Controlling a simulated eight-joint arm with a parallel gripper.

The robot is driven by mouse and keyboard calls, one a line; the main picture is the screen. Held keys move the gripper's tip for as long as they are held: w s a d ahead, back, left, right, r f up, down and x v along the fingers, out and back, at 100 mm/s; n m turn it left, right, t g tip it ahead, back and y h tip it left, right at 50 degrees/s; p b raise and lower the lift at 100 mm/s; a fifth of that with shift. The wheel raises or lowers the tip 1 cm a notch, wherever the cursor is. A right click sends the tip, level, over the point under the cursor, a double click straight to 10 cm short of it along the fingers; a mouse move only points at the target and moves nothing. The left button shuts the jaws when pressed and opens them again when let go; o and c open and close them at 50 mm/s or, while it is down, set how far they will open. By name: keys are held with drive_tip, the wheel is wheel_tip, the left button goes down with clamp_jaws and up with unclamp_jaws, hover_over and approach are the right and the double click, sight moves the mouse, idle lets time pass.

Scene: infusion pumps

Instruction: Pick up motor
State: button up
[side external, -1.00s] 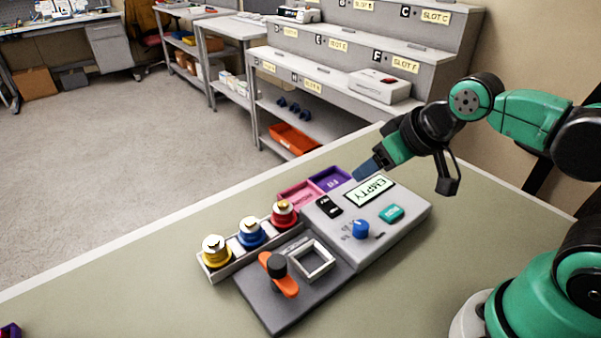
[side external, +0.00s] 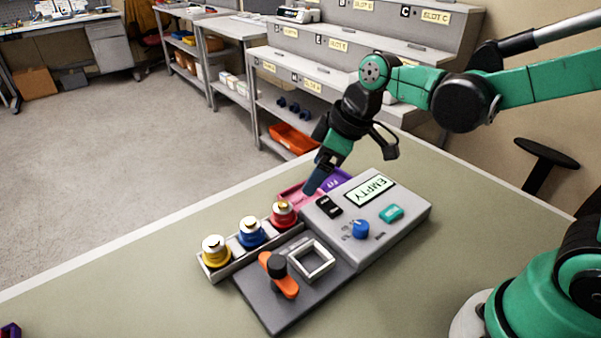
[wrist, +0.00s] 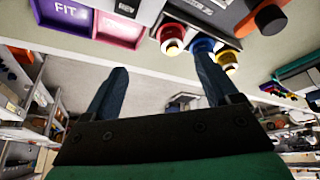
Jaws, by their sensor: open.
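Three round white-topped pieces, which look like the motors, stand in a grey tray (side external: 222,273) on the bench: one with a red base (side external: 283,213), one blue (side external: 252,232), one yellow (side external: 215,250). They also show at the top of the wrist view, red (wrist: 170,38), blue (wrist: 202,45) and yellow (wrist: 228,58). My gripper (side external: 309,192) points down and left, above and behind the red piece, near the pink bin. In the wrist view its two blue fingers (wrist: 160,82) are wide apart with nothing between them.
A grey pump unit (side external: 405,222) with an "EMPTY" screen, blue knob and teal button stands right of the tray. In front are a square frame (side external: 312,261) and an orange lever (side external: 285,282). Pink (wrist: 119,31) and purple (wrist: 68,14) bins sit behind.

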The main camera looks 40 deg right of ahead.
sight(284, 203)
drive_tip(key=w+a+f+n, duration=0.1)
drive_tip(key=w+a+f+n+g+y, duration=0.1)
drive_tip(key=f+n, duration=0.1)
drive_tip(key=shift+w+a+f, duration=0.1)
drive_tip(key=shift+w+a, duration=0.2)
drive_tip(key=shift+a, duration=0.05)
drive_tip(key=shift+x, duration=2.75)
drive_tip(key=shift+s, duration=0.1)
clamp_jaws()
